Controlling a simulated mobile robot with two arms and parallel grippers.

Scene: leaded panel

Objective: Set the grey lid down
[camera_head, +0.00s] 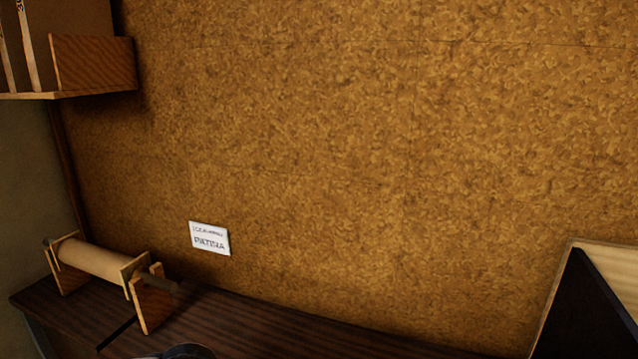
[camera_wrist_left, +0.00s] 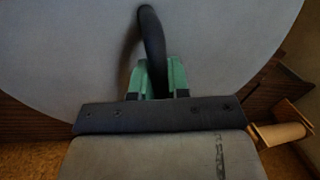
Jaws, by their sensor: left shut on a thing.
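The grey lid (camera_wrist_left: 70,55) fills most of the left wrist view as a broad round disc with a dark curved handle (camera_wrist_left: 151,38). My left gripper (camera_wrist_left: 158,78), with green fingers, is shut on this handle. The fingers hide the lower part of the handle. In the wrist view I cannot tell whether the lid touches anything beneath it. In the head view only a small dark curved shape shows at the bottom edge, and I cannot tell what it is. My right gripper is not in view.
A dark wooden bench top (camera_head: 250,325) runs along a cork wall (camera_head: 380,150). A paper roll on a wooden stand (camera_head: 100,262) is at its left; the roll also shows in the wrist view (camera_wrist_left: 282,133). A black panel (camera_head: 588,315) stands at the right. The bench between looks clear.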

